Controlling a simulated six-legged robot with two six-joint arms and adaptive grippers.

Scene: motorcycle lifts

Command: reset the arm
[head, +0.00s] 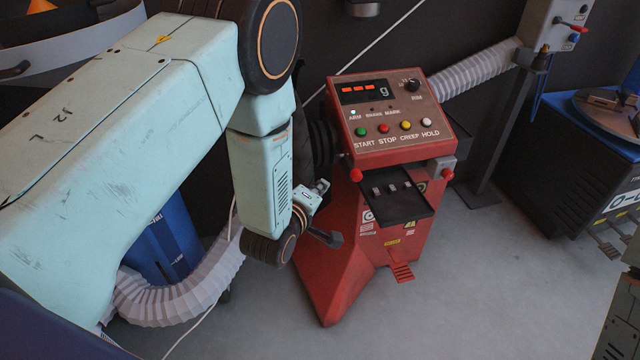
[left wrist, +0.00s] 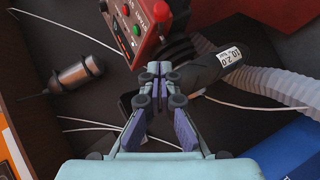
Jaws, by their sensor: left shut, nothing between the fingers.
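My left arm (head: 120,140) is pale green and reaches in from the left of the head view, bent downward at the elbow. My left gripper (head: 325,238) is small and partly hidden by the wrist, in front of the red machine's left side. In the left wrist view the left gripper (left wrist: 159,70) is shut and empty, its fingertips together below the machine's red panel. No contact with the machine can be made out. My right gripper is not in view.
The red machine (head: 335,260) has a display, several buttons and a dark tray (head: 395,210). A ribbed hose (head: 475,70) runs to a grey post box (head: 555,25).

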